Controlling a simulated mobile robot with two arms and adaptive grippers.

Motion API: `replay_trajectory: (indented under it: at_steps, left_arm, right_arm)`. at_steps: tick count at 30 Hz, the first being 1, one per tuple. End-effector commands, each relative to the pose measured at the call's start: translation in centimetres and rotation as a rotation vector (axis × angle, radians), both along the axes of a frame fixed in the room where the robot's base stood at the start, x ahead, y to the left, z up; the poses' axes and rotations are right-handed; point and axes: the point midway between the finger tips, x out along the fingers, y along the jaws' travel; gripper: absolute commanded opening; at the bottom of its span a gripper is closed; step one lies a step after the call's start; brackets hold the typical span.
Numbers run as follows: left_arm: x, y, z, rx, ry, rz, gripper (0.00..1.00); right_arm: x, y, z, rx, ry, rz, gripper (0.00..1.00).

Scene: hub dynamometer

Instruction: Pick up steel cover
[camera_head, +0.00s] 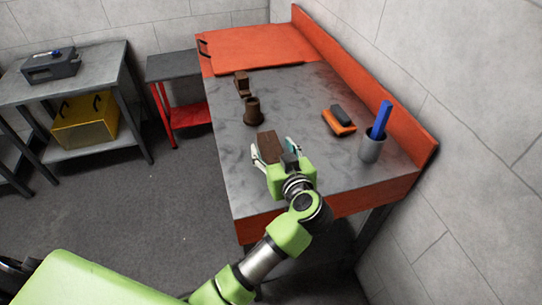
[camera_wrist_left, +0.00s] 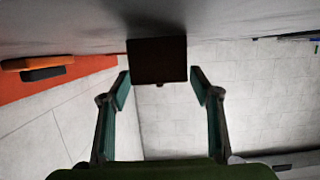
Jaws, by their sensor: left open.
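A brown block (camera_head: 269,146), which seems to be the steel cover, stands on the grey worktop near the front edge. In the left wrist view the block (camera_wrist_left: 157,58) looks dark and lies straight ahead, between and just beyond the fingertips. My left gripper (camera_head: 276,151) is open, with one finger toward each side of the block. A gap shows between each finger and the block in the wrist view. The gripper hides part of the block's near side in the head view. My right gripper is not in view.
A brown cylinder (camera_head: 253,112) and a brown bracket (camera_head: 242,84) stand farther back. An orange and dark item (camera_head: 339,121) and a grey cup (camera_head: 372,146) holding a blue object (camera_head: 381,118) are at the right. A raised red edge (camera_head: 405,140) bounds the worktop.

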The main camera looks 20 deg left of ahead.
Motion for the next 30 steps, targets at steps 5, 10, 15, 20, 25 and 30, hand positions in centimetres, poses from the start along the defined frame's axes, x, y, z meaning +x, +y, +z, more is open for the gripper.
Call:
replay_trajectory:
  at_steps: [5, 10, 15, 20, 25, 30]
  left_arm:
    - [0.1, 0.1, 0.0, -0.001, 0.001, 0.0, 0.57]
    - [0.1, 0.1, 0.0, -0.001, 0.001, 0.0, 0.34]
    - [0.1, 0.1, 0.2, -0.001, -0.003, 0.0, 0.04]
    - [0.1, 0.1, 0.1, -0.001, -0.003, 0.0, 0.04]
    - [0.1, 0.0, 0.6, -0.002, -0.003, 0.0, 0.04]
    - [0.1, 0.0, 2.4, -0.005, -0.006, 0.001, 0.04]
  right_arm:
    - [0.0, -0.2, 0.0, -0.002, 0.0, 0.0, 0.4]
    - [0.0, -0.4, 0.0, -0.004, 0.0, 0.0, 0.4]
    - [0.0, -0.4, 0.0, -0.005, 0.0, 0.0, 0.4]
    - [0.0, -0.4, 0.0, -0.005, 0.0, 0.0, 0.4]
    - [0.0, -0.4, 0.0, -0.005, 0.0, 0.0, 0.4]
    - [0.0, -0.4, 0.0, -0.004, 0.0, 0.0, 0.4]
